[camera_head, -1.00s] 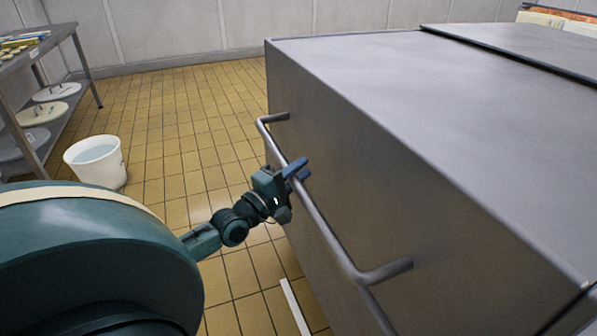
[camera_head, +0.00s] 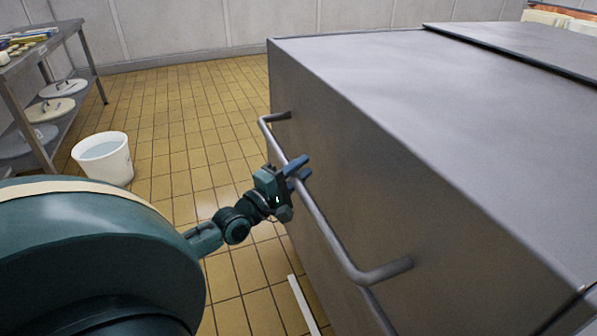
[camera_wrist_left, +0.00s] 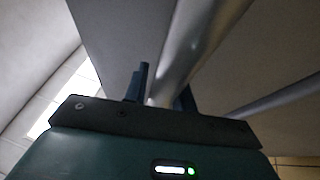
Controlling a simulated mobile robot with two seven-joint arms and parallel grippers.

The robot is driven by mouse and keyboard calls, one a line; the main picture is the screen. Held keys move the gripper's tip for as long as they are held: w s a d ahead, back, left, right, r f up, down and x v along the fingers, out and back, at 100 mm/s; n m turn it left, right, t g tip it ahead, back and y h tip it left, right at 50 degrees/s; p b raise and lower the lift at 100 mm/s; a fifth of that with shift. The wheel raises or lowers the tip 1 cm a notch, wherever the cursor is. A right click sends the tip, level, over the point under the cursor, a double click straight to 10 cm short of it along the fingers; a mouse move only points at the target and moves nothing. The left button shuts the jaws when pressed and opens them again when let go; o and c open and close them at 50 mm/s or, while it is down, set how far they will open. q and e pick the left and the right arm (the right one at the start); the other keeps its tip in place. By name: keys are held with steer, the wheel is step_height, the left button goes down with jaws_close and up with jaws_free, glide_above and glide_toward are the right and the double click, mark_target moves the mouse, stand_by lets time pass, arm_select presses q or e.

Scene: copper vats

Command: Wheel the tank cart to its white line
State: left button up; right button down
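The tank cart (camera_head: 390,170) is a large grey metal box with a flat lid, filling the right of the head view. A tubular handle (camera_head: 328,235) runs along its near side. My left gripper (camera_head: 297,170) is at this handle, and in the wrist view the bar (camera_wrist_left: 185,65) passes between its two fingers (camera_wrist_left: 162,90), which appear closed around it. A white line (camera_head: 303,305) lies on the floor beside the cart's lower side, at the bottom of the head view; its lower end is cut off by the frame. My right gripper is not in view.
A white bucket (camera_head: 103,158) with pale liquid stands on the yellow tiles at left. Behind it is a metal table (camera_head: 72,30) with round lids on its lower shelf. Tiled floor is open between bucket and cart, back to the pale wall (camera_head: 170,28).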

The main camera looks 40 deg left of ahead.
arm_select(q)
steer(key=shift+o, duration=0.6)
steer(key=shift+w+d, duration=0.1)
steer(key=shift+w, duration=0.05)
steer(key=shift+o, duration=1)
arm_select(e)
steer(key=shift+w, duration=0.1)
arm_select(q)
steer(key=d+p+v, duration=0.1)
steer(key=p+v, duration=0.1)
steer(key=v, duration=1.1)
steer(key=shift+a, duration=0.5)
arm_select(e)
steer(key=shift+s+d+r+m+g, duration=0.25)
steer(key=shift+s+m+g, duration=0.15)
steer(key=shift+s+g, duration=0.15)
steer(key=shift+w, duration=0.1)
